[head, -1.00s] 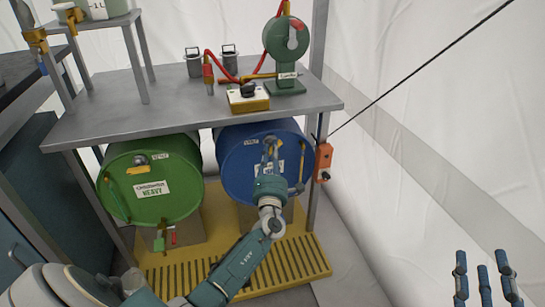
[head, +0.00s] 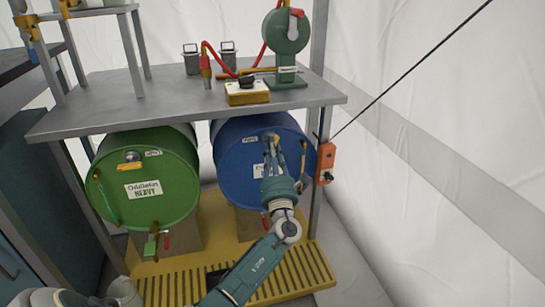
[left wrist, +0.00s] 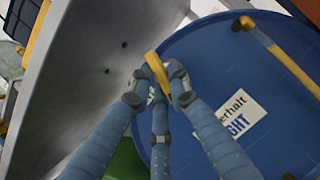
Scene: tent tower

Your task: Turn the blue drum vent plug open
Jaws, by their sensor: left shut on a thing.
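The blue drum (head: 232,165) lies on its side under the right half of the table, its round end facing me. It fills the right of the left wrist view (left wrist: 215,80). My left gripper (head: 270,140) reaches the upper part of that end. In the left wrist view its fingers (left wrist: 160,80) are closed around a yellow piece (left wrist: 157,70) near the drum's rim, which looks like the vent plug's handle. The fingers mostly hide the plug in the head view, and its turn angle is unclear.
The grey tabletop (head: 150,105) overhangs close above my left gripper. A green drum (head: 150,195) lies to the left. A yellow-ended gauge bar (left wrist: 282,58) runs along the blue drum's face. An orange box (head: 326,163) hangs at the right post.

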